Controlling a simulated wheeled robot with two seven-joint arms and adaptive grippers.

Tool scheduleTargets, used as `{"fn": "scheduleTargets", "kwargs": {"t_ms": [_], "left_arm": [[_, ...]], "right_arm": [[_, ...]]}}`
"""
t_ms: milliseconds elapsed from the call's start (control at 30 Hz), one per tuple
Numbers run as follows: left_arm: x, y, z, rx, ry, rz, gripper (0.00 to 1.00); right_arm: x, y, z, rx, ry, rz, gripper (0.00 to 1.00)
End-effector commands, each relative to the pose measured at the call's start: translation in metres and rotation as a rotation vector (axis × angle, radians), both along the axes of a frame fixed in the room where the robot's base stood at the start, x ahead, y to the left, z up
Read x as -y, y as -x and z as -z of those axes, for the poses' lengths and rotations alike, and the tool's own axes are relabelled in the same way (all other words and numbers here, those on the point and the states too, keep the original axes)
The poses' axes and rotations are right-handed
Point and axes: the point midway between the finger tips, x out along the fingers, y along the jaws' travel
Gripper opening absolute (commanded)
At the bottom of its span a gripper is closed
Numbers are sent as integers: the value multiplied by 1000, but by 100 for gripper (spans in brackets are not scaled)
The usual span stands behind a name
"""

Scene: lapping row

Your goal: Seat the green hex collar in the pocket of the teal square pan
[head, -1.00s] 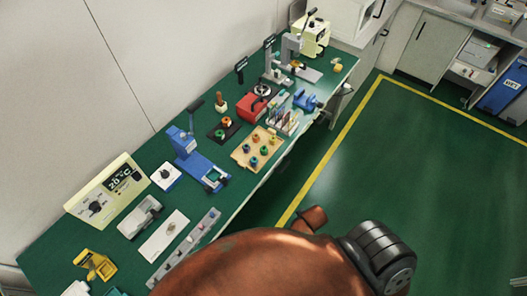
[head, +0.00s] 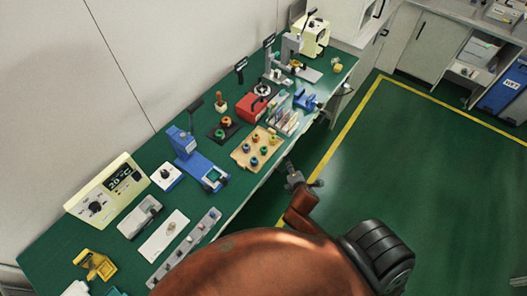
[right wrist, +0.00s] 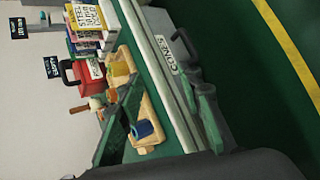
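A wooden tray (head: 240,158) on the bench holds several small coloured collars. One collar near its right side looks green (head: 264,150), but its shape is too small to tell. A small teal square shape (head: 214,176) shows at the front of the blue press; I cannot tell if it is the pan. My right gripper (head: 292,168) is beside the bench's front edge, right of and below the tray. My left gripper is not in view.
The blue press (head: 195,160) stands left of the tray. A red device (head: 255,107) and a rack of upright pieces (head: 285,121) stand behind it. A grey strip with knobs (head: 185,247) lies along the front edge. The floor right of the bench is clear.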

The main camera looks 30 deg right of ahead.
Motion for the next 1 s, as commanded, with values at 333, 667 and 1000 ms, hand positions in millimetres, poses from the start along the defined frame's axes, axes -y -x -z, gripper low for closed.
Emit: {"fn": "scheduleTargets", "kwargs": {"t_ms": [333,667,1000], "left_arm": [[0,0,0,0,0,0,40],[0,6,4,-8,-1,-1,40],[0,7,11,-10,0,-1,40]], "right_arm": [[-35,-102,1,-55,934,-783,33],[-44,-130,13,-62,1092,-906,33],[-35,-169,32,-63,1088,-903,33]]}}
